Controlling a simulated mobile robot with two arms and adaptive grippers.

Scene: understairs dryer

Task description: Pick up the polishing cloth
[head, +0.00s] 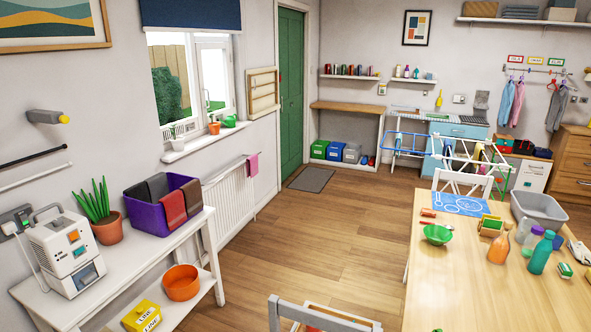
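I cannot tell for sure which thing is the polishing cloth. A pink cloth (253,165) hangs over the end of the white radiator (230,205) under the window. Dark grey and reddish-brown cloths (173,208) hang over the rim of a purple bin (148,220) on the white side table at the left. Several small coloured items lie on the wooden table (450,275) at the right, too small to name surely. Neither of my grippers shows in the head view.
A white and grey machine (62,255) and a potted plant (108,229) stand on the side table. A chair (318,318) is at the bottom middle. A drying rack (465,160) stands at the back right. The wooden floor (310,235) in the middle is clear.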

